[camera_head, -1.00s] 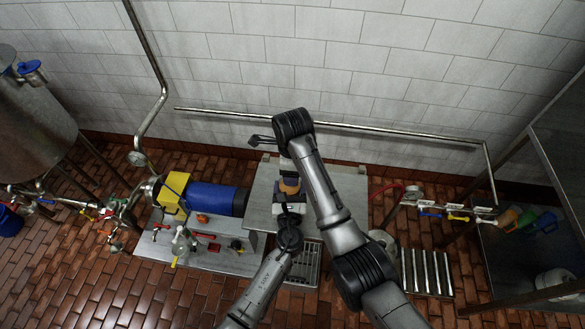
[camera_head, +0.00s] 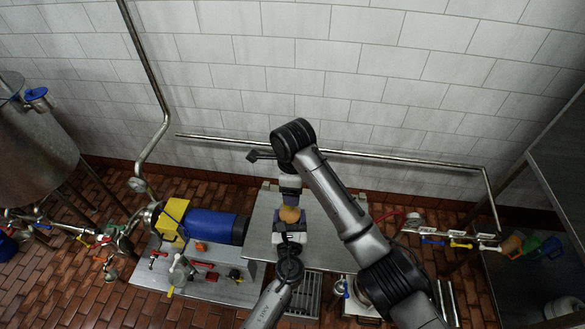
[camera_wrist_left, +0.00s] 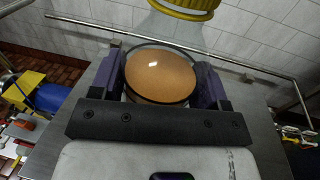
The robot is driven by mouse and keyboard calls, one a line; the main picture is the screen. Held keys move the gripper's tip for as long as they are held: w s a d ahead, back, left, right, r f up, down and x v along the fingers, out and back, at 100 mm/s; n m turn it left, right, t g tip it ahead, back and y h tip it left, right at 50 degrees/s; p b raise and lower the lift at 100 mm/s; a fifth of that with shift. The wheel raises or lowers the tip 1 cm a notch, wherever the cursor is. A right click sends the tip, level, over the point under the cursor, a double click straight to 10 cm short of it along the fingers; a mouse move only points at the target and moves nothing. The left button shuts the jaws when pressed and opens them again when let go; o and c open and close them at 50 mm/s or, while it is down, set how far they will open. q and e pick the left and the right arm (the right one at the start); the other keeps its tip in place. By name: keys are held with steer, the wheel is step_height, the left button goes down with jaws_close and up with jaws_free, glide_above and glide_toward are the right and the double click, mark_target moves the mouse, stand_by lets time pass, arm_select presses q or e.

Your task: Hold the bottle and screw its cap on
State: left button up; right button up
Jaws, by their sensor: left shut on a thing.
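The bottle (camera_head: 289,214) stands upright over the metal table, with its tan content showing. In the left wrist view the tan content (camera_wrist_left: 160,76) is a round surface inside clear glass, between two dark purple fingers. A yellow ring (camera_wrist_left: 184,9) sits above the clear neck at the top edge; I cannot tell whether it is the cap. My left gripper (camera_head: 290,228) is shut on the bottle from the front.
A metal table (camera_head: 262,222) lies under the grippers. A blue and yellow pump (camera_head: 212,227) stands close on the left, by a plate with valves and tools (camera_head: 215,285). A wall rail (camera_head: 380,158) runs behind. Valves with coloured handles (camera_head: 460,241) are at the right.

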step_height(320, 180, up, 7)
stand_by(0.4)
arm_select(q)
steer(key=o, duration=1.8)
arm_select(e)
steer(key=shift+a, duration=0.1)
arm_select(q)
steer(key=s, duration=1.4)
steer(key=shift+p, duration=0.45)
arm_select(e)
steer(key=shift+r, duration=0.4)
arm_select(q)
steer(key=shift+w+a, duration=0.1)
